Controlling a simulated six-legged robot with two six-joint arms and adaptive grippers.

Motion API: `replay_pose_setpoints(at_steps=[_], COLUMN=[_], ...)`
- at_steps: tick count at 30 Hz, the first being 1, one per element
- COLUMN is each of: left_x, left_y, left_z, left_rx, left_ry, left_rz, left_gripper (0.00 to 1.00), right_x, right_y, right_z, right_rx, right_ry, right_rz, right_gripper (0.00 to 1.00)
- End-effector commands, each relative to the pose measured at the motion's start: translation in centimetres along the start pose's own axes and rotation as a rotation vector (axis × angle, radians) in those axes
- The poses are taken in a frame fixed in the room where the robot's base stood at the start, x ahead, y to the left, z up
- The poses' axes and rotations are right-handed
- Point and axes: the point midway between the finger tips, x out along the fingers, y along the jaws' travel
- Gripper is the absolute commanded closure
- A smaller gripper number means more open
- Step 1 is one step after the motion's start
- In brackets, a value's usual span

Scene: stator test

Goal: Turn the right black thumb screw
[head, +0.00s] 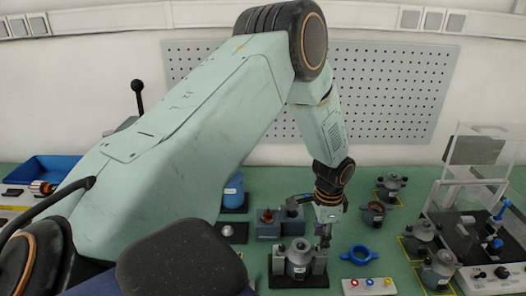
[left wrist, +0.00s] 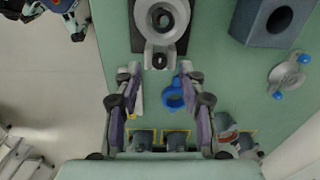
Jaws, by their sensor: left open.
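A grey stator fixture (head: 298,258) stands on a black base at the front middle of the table in the head view, with a metal post on each side. In the left wrist view its round grey body (left wrist: 161,18) is at the top. A small dark round spot (left wrist: 160,61) on the nearer post may be the right black thumb screw; its shape is unclear. My left gripper (head: 325,238) points down over the right side of the fixture. In the wrist view the gripper (left wrist: 158,74) is open, its fingertips either side of the post's near end, with nothing held.
A blue ring (head: 360,254) and a white button box (head: 369,287) lie right of the fixture. Grey motors (head: 438,268) stand on yellow-marked squares further right, beside a clear-walled test rig (head: 487,275). Grey blocks (head: 268,224) and a blue cylinder (head: 233,191) stand behind left.

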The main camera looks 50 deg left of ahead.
Motion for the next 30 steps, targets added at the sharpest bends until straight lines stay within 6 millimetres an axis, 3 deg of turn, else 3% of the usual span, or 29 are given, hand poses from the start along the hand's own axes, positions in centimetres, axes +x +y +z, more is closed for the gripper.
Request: replay_pose_setpoints(at_steps=[8,30], left_x=[-4.8,3.9], left_y=[0.0,8.8], left_z=[-0.1,2.9], left_rx=[0.002,-0.173], left_ry=[0.003,0.031], left_rz=[-0.002,0.055], left_gripper=[0.59,0.59], right_x=[0.3,0.4], right_y=[0.0,0.0], right_z=[0.0,0.0], right_rx=[0.000,0.000], right_ry=[0.000,0.000], right_rz=[0.000,0.000], right_gripper=[0.60,0.60])
